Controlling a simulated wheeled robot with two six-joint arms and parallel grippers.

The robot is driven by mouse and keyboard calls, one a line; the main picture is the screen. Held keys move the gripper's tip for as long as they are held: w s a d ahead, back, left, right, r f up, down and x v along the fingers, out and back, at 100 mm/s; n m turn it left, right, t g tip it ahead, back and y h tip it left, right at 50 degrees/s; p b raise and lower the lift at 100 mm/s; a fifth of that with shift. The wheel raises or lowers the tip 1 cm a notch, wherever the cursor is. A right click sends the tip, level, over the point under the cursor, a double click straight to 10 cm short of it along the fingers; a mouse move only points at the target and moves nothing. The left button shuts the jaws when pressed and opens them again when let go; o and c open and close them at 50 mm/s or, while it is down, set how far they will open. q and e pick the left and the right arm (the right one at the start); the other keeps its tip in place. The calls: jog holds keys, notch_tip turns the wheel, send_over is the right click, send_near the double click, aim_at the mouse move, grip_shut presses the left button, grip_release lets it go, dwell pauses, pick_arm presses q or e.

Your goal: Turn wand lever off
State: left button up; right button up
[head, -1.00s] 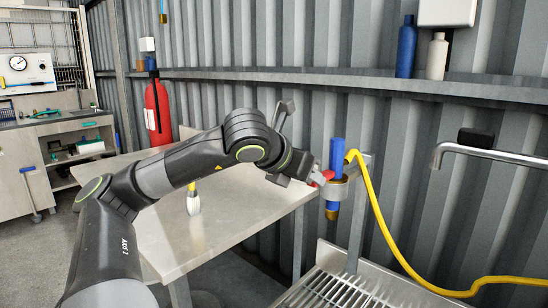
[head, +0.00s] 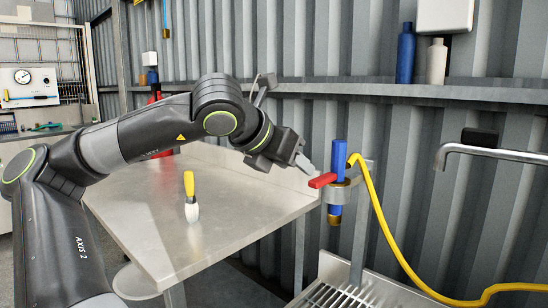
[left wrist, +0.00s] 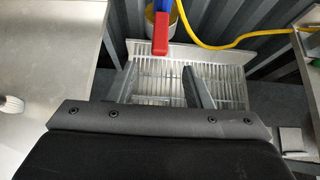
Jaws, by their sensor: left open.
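The blue spray wand (head: 338,158) stands upright in a metal ring holder (head: 340,194) on a post, with a yellow hose at its top. Its red lever (head: 322,181) sticks out to the left in the head view. My left gripper (head: 304,165) is open and empty, just up and left of the lever's end, apart from it. In the left wrist view the red lever (left wrist: 160,36) lies beyond and between the two spread fingers (left wrist: 165,88), with part of the blue wand (left wrist: 182,18) behind it. My right gripper is not in view.
A steel table (head: 160,225) carries a yellow-handled brush (head: 189,184). A slatted metal rack (head: 345,292) lies below the wand. The yellow hose (head: 385,240) loops down right. A faucet (head: 490,152) is at right; a corrugated wall stands close behind.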

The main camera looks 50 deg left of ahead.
pick_arm(q)
jog(key=shift+b+v, duration=0.75)
jog(key=shift+v, duration=2.05)
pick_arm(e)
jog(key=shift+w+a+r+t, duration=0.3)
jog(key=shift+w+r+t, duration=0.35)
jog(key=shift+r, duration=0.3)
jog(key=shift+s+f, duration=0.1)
